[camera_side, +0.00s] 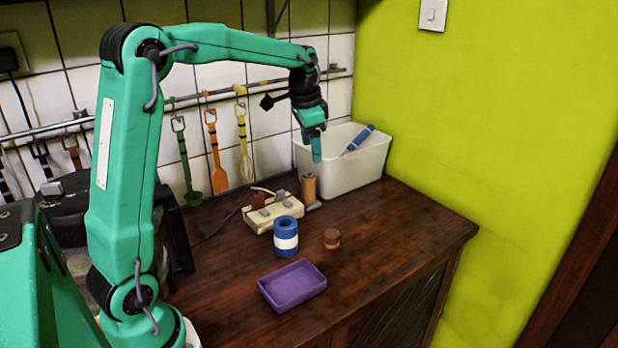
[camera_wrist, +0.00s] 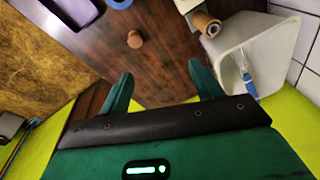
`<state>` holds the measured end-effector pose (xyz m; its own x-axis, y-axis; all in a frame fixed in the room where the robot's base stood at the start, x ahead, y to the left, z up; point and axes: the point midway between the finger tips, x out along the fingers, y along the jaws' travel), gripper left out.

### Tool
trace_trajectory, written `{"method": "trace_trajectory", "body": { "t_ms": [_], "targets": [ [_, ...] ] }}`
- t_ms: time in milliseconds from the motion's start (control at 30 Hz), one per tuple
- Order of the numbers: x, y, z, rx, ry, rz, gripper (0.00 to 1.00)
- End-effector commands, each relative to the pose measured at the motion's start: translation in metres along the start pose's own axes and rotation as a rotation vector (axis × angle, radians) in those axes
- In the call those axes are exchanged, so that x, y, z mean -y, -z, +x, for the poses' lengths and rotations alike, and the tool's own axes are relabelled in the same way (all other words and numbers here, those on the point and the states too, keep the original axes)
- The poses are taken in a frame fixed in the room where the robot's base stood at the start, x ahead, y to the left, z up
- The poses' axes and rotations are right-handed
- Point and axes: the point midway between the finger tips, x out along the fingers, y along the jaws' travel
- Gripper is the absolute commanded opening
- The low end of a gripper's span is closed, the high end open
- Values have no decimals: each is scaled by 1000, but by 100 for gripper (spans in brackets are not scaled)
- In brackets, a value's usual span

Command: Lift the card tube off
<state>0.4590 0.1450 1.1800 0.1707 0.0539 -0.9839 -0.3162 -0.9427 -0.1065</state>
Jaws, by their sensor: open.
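The card tube (camera_side: 308,186) is a tan-brown upright cylinder on a pale flat base (camera_side: 314,205), beside the white bin. In the wrist view the tube (camera_wrist: 208,25) shows at the upper right, with its round end towards the camera. Whether a peg stands inside it is too small to tell. My gripper (camera_side: 314,150) hangs above and slightly right of the tube, near the bin's left rim, apart from the tube. In the wrist view its two green fingers (camera_wrist: 160,74) are spread, with nothing between them.
The white bin (camera_side: 348,174) holds a blue item (camera_side: 358,139). A cream power strip (camera_side: 272,214) lies left of the tube. A blue roll with a white band (camera_side: 286,237), a small brown round piece (camera_side: 332,239) and a purple tray (camera_side: 292,287) stand in front. The table's right side is clear.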

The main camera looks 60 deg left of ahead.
Motion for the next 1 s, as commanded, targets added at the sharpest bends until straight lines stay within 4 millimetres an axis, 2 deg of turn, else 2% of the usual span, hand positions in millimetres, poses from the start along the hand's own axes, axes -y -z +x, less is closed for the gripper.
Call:
{"method": "trace_trajectory", "body": {
  "t_ms": [300, 600, 800, 1000],
  "targets": [
    [58, 14, 54, 62, -40, 73, 65],
    [106, 12, 111, 110, -87, 143, 65],
    [127, 7, 141, 129, -112, 178, 65],
    [134, 4, 151, 134, -121, 192, 65]
  ]
}}
